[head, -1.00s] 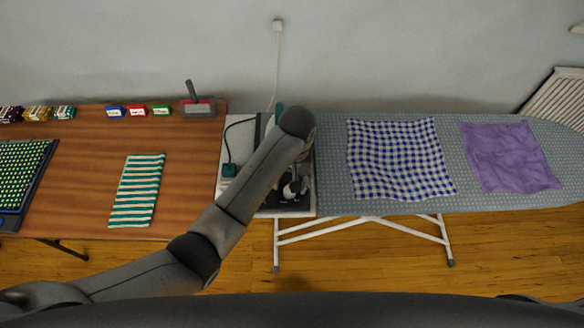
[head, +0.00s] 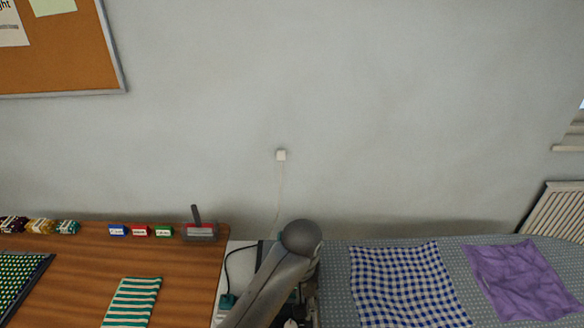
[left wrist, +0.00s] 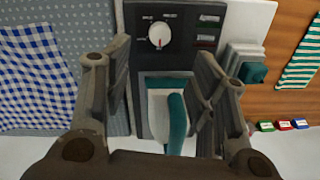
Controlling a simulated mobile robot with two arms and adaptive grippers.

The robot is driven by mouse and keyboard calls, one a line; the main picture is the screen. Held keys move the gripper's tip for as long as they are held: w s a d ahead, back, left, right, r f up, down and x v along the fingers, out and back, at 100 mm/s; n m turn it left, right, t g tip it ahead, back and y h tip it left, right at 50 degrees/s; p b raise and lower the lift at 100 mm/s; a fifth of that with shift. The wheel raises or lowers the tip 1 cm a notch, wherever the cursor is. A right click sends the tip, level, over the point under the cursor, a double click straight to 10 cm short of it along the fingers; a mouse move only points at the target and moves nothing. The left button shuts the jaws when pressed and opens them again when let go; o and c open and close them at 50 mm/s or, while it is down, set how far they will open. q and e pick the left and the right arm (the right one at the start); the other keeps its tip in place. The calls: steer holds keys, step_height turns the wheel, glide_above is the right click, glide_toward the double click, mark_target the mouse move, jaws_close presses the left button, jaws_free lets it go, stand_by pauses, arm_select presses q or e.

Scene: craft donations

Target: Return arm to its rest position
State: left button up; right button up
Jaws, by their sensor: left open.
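My left arm (head: 268,285) rises from the bottom edge of the head view, over the white stand between the brown table and the ironing board. Its gripper is mostly hidden there behind the arm. In the left wrist view my left gripper (left wrist: 165,60) is open, its fingers spread with nothing held. Below it lies a black unit with a white dial (left wrist: 160,35). A teal handle-like part (left wrist: 176,125) shows between the fingers; I cannot tell whether they touch it. My right gripper is not in view.
A grey ironing board (head: 336,270) holds a blue checked cloth (head: 408,285) and a purple cloth (head: 520,280). The brown table (head: 190,270) holds a green striped cloth (head: 132,303), small labelled boxes (head: 140,231) and a grey-red tool (head: 199,231). A wall stands behind.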

arm_select(q)
steer(key=s+a+f+t+h, duration=0.1)
steer(key=s+a+f, duration=0.2)
steer(key=s+a, duration=0.25)
steer(key=s+a+f+h, duration=0.1)
steer(key=s+a+f, duration=0.2)
steer(key=s+a, duration=0.25)
steer(key=s+a+r+t+y, duration=0.15)
steer(key=s+a+r, duration=0.25)
steer(key=s+a, duration=0.65)
steer(key=s+f+b+x, duration=0.1)
steer(key=s+b+x, duration=0.2)
steer(key=x, duration=0.8)
steer(key=s+b+x, duration=0.2)
steer(key=x, duration=0.8)
steer(key=s+f+b+x, duration=0.1)
steer(key=s+b+x, duration=0.2)
steer(key=x, duration=0.8)
steer(key=s+a+f+g+b, duration=0.1)
steer(key=s+f+b, duration=0.2)
steer(key=s+f, duration=0.5)
steer(key=s+a+f+b, duration=0.1)
steer(key=s+f+b, duration=0.2)
steer(key=s+f, duration=0.5)
step_height(320, 180, down, 8)
steer(key=shift+s+a+f+g, duration=0.1)
steer(key=shift+s+a+g, duration=0.2)
steer(key=shift+s+g, duration=0.1)
